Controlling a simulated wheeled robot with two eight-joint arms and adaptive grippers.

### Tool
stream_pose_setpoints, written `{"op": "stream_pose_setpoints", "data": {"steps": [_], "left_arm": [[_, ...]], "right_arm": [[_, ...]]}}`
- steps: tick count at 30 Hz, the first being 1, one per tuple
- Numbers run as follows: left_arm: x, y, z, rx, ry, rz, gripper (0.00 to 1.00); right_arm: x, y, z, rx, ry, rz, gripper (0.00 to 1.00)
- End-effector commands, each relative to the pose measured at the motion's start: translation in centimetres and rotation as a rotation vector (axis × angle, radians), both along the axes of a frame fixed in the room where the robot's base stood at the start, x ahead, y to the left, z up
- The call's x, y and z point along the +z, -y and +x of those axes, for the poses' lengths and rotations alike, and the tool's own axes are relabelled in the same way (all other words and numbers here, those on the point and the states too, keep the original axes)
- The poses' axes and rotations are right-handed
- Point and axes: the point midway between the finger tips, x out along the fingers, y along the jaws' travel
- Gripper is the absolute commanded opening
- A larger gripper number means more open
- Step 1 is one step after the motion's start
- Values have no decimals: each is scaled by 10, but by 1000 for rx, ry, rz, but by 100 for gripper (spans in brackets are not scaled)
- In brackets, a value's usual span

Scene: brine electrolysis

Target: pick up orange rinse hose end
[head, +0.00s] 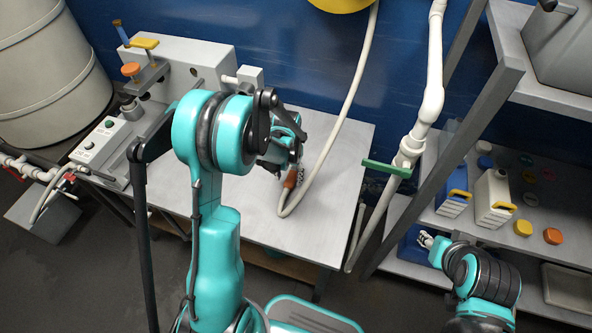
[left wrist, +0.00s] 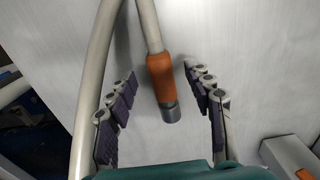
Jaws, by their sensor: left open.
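The orange rinse hose end (head: 290,179) lies on the grey bench, at the end of a pale hose. In the left wrist view the orange sleeve (left wrist: 160,72) with its grey metal tip lies between my left gripper's (left wrist: 161,76) two padded fingers, with a visible gap on each side. The fingers are open and hold nothing. In the head view my left gripper (head: 291,166) is over the hose end and partly hides it. My right gripper (head: 427,240) is at the lower right, by the shelf, too small to read its opening.
The pale hose (head: 352,88) loops up from the bench (head: 338,205) along the blue wall. A white pipe with a green handle (head: 387,168) stands right of the bench. A control box (head: 100,140) is at the left.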

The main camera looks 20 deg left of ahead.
Motion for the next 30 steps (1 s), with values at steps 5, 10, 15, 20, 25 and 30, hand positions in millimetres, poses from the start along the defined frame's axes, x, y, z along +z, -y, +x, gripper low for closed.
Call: {"op": "stream_pose_setpoints", "data": {"steps": [5,10,15,20,25,30], "left_arm": [[-26,0,1,0,1,1,52],[-25,0,0,0,1,1,52],[-25,0,0,0,1,1,17],[-25,0,0,0,1,1,0],[-25,0,0,0,1,1,0],[-19,0,0,0,1,1,0]], "right_arm": [[-13,0,0,0,0,0,40],[-11,0,0,0,0,0,40],[-11,0,0,0,0,0,40],[-11,0,0,0,0,0,40],[-11,0,0,0,0,0,40],[-8,0,0,0,0,0,40]]}}
